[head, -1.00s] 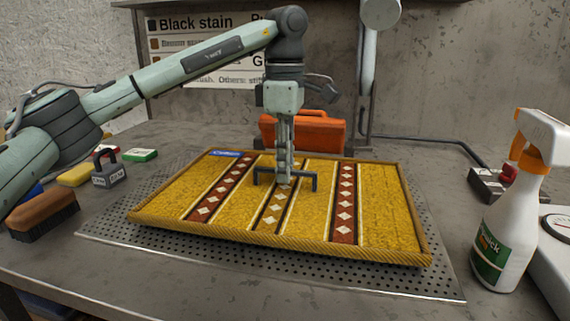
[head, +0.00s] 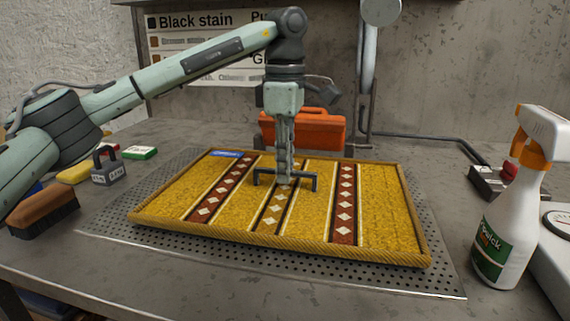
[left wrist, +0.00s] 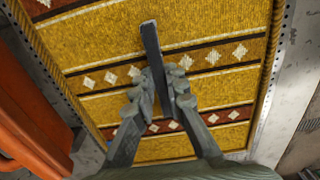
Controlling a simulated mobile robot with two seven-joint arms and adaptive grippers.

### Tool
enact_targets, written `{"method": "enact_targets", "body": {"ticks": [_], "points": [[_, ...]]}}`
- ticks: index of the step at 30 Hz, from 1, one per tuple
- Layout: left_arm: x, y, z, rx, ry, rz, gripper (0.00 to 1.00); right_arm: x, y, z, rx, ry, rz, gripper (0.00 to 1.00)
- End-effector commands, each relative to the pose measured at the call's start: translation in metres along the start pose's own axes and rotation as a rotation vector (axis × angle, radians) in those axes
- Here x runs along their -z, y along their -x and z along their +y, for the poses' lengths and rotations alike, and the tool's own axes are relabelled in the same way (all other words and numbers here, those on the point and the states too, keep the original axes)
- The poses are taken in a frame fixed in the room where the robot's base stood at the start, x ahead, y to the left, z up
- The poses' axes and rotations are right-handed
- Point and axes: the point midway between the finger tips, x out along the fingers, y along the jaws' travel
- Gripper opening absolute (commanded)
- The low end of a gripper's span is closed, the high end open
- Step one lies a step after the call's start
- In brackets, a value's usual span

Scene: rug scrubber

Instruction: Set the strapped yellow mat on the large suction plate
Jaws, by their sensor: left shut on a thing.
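The yellow mat (head: 385,215), with dark red striped bands of white diamonds and a corded edge, lies over the perforated suction plate (head: 120,231). The plate shows along the mat's left, front and right edges. A dark strap handle (head: 314,183) stands up at the mat's middle. My left gripper (head: 285,180) points straight down and is shut on the handle's crossbar. In the left wrist view the fingers (left wrist: 167,85) close around the dark bar (left wrist: 150,45) above the mat. I cannot tell whether the mat's underside touches the plate all over. My right gripper is not in view.
An orange case (head: 325,131) stands behind the mat. A spray bottle (head: 505,215) stands at the right, near a white scale (head: 555,240). A brush (head: 45,212), a grey weight (head: 108,168), a yellow sponge (head: 74,174) and a green-and-white box (head: 140,153) sit at the left.

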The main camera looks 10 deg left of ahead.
Motion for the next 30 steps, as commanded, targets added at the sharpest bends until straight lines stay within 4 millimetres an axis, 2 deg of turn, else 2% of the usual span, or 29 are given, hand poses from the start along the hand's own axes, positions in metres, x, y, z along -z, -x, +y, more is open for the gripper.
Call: {"method": "enact_targets", "body": {"ticks": [10, 11, 16, 25, 30], "points": [[0.000, -0.005, 0.000, -0.001, 0.000, -0.001, 0.00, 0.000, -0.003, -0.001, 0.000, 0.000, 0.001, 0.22], [0.000, -0.004, 0.000, -0.002, 0.000, -0.001, 0.16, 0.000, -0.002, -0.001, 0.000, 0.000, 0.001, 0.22], [0.000, -0.004, 0.000, -0.001, 0.000, 0.000, 0.37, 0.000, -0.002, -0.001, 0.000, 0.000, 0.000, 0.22], [0.000, -0.005, 0.000, 0.001, 0.000, 0.001, 0.37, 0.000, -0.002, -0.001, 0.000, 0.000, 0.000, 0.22], [0.000, 0.013, 0.001, -0.001, 0.001, 0.000, 0.37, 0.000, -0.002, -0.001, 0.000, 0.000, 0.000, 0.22]]}}
